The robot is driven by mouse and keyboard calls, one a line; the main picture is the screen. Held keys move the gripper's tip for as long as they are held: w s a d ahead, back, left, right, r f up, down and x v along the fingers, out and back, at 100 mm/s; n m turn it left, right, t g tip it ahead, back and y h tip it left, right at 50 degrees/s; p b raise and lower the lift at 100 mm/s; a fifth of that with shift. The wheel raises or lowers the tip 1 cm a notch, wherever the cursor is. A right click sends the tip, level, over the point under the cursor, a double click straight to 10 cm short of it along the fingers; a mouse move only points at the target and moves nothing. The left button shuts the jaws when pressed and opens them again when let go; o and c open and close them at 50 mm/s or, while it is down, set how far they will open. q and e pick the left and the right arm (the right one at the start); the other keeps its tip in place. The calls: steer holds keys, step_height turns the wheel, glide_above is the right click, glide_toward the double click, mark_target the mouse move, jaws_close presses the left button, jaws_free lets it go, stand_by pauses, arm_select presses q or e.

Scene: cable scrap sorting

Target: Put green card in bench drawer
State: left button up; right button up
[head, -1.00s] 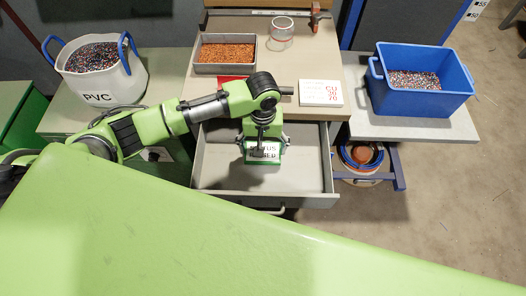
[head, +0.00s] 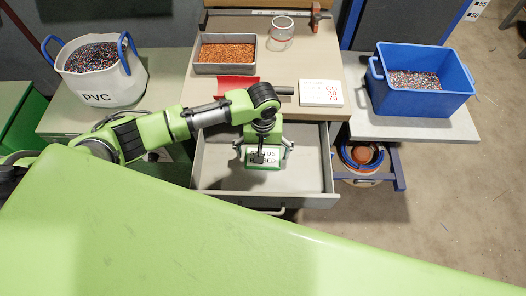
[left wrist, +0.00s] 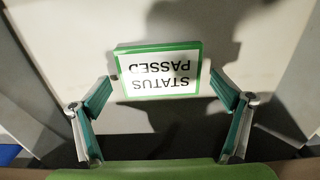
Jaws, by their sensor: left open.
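The green card (head: 263,167), green-edged with a white face reading "STATUS PASSED", lies in the open bench drawer (head: 311,164). In the left wrist view the card (left wrist: 160,46) appears upside down, on the drawer floor. My left gripper (head: 264,150) is over the drawer, above the card, and hides part of it in the head view. Its two fingers are spread wide in the left wrist view (left wrist: 161,82), with the card just beyond and between the tips. The fingers appear apart from the card. My right gripper is not in view.
A PVC bag (head: 100,90) stands left, a blue bin (head: 425,100) right. The drawer is clear around the card.

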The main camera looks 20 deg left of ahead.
arm_select(q)
step_height(320, 180, up, 12)
steer(key=p, duration=0.1)
steer(key=shift+r, duration=0.15)
stand_by(0.6)
steer(key=shift+s, duration=0.1)
